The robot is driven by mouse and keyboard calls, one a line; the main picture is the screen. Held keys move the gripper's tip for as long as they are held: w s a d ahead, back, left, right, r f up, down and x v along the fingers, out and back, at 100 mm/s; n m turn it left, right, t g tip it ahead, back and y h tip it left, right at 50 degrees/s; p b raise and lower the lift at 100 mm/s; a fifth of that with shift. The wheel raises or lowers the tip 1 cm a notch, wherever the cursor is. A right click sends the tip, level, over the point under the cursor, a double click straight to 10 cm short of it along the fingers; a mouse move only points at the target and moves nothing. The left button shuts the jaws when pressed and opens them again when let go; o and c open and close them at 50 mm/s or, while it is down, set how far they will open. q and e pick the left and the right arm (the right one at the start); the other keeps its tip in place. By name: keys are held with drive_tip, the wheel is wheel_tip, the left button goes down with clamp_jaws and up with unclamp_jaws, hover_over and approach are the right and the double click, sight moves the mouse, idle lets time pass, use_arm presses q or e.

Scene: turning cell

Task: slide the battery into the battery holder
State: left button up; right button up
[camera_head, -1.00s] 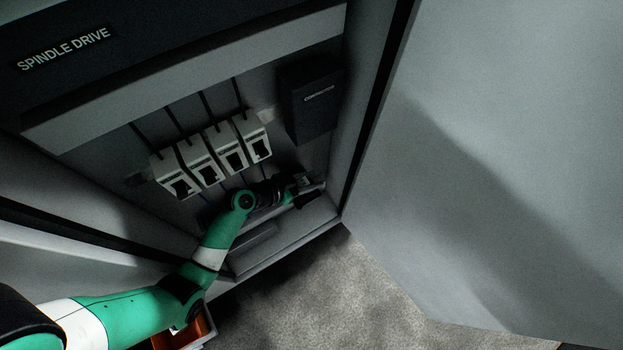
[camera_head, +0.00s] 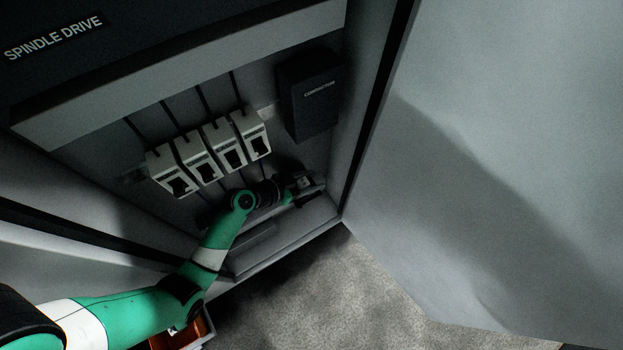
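My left arm comes in from the lower left and reaches into the cabinet. Its gripper (camera_head: 307,186) is low in the cabinet, near the right inner wall, below the dark box. It is small and dark here, and I cannot tell whether its fingers are open or shut. I cannot make out a battery or a battery holder; the shadow and my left wrist hide much of that corner. My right gripper is not in view.
Several white breakers (camera_head: 208,158) with dark wires sit on a rail above my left wrist. A dark labelled box (camera_head: 310,100) is right of them. The "SPINDLE DRIVE" unit (camera_head: 60,60) is upper left. The open door (camera_head: 500,150) fills the right. An orange-brown bin (camera_head: 184,336) stands lower left.

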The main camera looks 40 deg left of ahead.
sight(299, 184)
use_arm(q)
drive_tip(key=shift+o, duration=1.1)
drive_tip(key=v, duration=0.4)
drive_tip(key=shift+s+a, duration=0.1)
drive_tip(key=shift+s, duration=0.1)
drive_tip(key=p+v, duration=0.2)
drive_tip(key=v, duration=0.1)
drive_tip(key=shift+r+p, duration=0.25)
drive_tip(key=shift+p, duration=0.1)
drive_tip(key=shift+f, duration=0.15)
drive_tip(key=shift+s, duration=0.1)
